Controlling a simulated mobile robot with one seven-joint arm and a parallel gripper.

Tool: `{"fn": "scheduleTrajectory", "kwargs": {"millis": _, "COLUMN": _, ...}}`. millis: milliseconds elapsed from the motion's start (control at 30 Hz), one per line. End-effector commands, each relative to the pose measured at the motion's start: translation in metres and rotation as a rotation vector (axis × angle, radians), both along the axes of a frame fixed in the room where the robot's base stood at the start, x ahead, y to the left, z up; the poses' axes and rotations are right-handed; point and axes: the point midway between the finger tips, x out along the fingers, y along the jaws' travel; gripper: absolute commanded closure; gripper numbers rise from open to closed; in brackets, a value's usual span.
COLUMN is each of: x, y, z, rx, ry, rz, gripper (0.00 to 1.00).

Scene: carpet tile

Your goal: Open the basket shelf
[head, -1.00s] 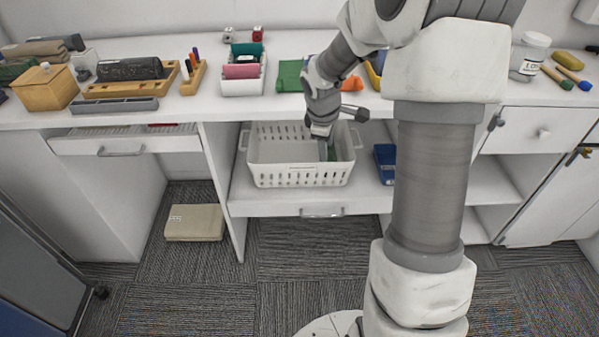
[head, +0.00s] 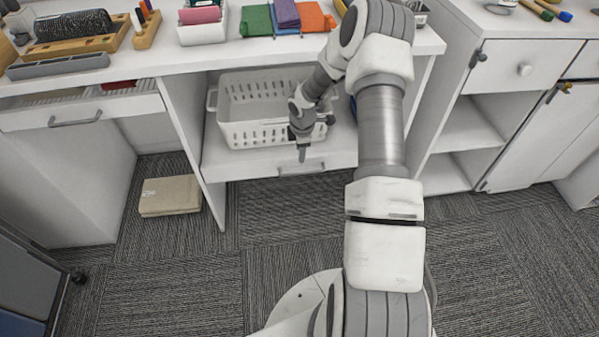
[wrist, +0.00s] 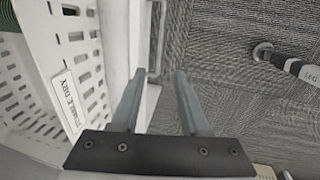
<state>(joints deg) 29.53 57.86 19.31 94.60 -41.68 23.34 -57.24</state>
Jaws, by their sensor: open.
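The basket shelf (head: 236,167) is a white pull-out board under the counter with a grey bar handle (head: 290,171) on its front edge. A white perforated basket (head: 250,133) stands on it. My gripper (head: 302,158) points down at the shelf's front edge, close to the handle; contact cannot be told. The handle (wrist: 157,40) shows just beyond the fingertips there. The basket (wrist: 90,55), with a label, is at the left.
A white drawer (head: 80,115) with a handle is at the left. White cabinets (head: 520,100) stand at the right. The carpet in front of the shelf (head: 280,215) is clear. The counter above holds several items.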

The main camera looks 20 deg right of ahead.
Motion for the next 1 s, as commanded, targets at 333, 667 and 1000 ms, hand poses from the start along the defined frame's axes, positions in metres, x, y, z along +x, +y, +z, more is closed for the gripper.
{"fn": "scheduleTrajectory", "kwargs": {"millis": 333, "x": 0.013, "y": -0.004, "z": -0.081, "rx": 0.001, "ry": 0.002, "rz": -0.001, "gripper": 0.55}}
{"fn": "scheduleTrajectory", "kwargs": {"millis": 667, "x": 0.022, "y": -0.006, "z": -0.123, "rx": 0.0, "ry": 0.001, "rz": -0.001, "gripper": 0.55}}
{"fn": "scheduleTrajectory", "kwargs": {"millis": 1000, "x": 0.023, "y": -0.007, "z": -0.126, "rx": -0.001, "ry": 0.0, "rz": -0.001, "gripper": 0.55}}
